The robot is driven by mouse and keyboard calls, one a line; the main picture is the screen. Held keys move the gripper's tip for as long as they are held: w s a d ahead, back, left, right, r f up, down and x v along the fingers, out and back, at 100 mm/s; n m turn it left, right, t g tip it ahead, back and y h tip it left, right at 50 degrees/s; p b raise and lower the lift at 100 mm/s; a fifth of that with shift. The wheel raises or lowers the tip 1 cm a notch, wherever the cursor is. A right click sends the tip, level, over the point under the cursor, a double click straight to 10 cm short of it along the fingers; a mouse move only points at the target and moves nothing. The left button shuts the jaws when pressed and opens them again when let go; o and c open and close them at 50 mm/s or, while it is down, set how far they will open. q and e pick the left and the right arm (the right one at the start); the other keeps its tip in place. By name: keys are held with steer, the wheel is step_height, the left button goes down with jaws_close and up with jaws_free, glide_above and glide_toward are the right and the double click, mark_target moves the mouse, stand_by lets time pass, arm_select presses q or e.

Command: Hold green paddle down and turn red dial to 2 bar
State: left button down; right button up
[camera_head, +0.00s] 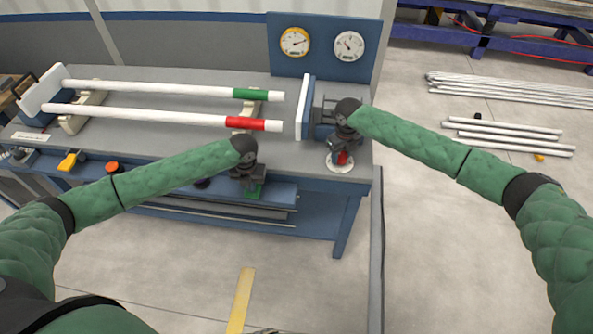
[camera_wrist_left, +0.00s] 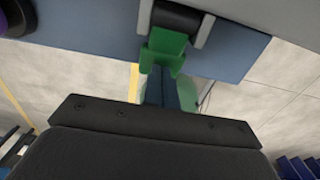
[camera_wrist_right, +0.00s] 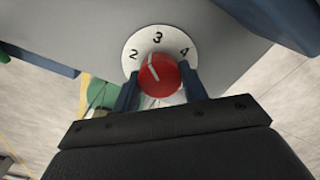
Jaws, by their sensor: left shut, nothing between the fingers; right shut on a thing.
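The red dial (camera_wrist_right: 160,76) sits on a round white scale plate (camera_wrist_right: 130,64) marked 2, 3 and 4. Its white mark appears to point between 2 and 3. My right gripper (camera_wrist_right: 160,92) is shut on the dial, one finger on each side; in the head view the dial (camera_head: 342,158) is partly hidden under it. The green paddle (camera_wrist_left: 163,50) is on the bench front, hung under a dark roller in a bracket. My left gripper (camera_wrist_left: 163,88) is shut and empty, its fingertips at the paddle's lower end; I cannot tell whether they press it.
A yellow-rimmed gauge (camera_head: 295,41) and a white gauge (camera_head: 348,45) hang on the blue back panel (camera_head: 321,62). Two white pipes, with a green band (camera_head: 251,94) and a red band (camera_head: 245,123), lie across the bench (camera_head: 190,125). Loose pipes (camera_head: 510,135) lie on the floor at right.

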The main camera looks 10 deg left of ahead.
mark_target(341, 154)
arm_select(q)
steer(key=shift+s+f, duration=0.1)
arm_select(e)
steer(key=shift+a+r, duration=0.1)
steer(key=shift+c, duration=0.2)
arm_select(q)
steer(key=shift+r, duration=2.05)
steer(key=shift+w, duration=0.2)
arm_select(e)
steer(key=o, duration=0.9)
steer(key=shift+r, duration=1.85)
